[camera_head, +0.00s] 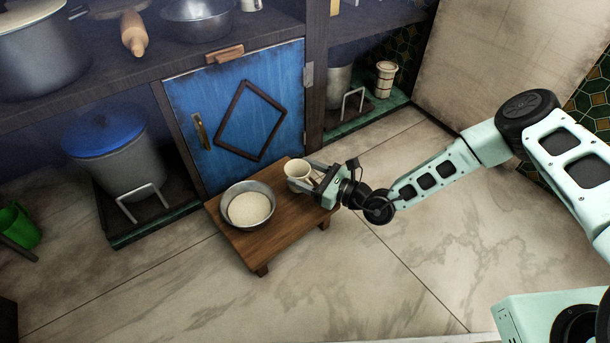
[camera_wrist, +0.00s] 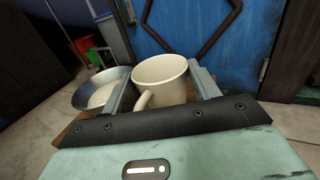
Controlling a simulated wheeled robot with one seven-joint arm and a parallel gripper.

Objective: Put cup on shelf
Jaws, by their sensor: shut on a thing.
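A cream cup (camera_head: 297,172) is upright at the back right of a low wooden table (camera_head: 262,246). My gripper (camera_head: 302,177) reaches it from the right and is shut on the cup. In the wrist view the cup (camera_wrist: 162,78) sits between the two fingers (camera_wrist: 165,88), with its handle toward me. I cannot tell whether the cup's base touches the table. A shelf (camera_head: 160,50) runs along the back above a blue door.
A metal bowl (camera_head: 248,206) with pale contents stands on the table left of the cup. The shelf holds a large pot (camera_head: 42,52), a rolling pin (camera_head: 134,32) and a steel bowl (camera_head: 197,20). The blue door (camera_head: 245,110) is shut behind the table.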

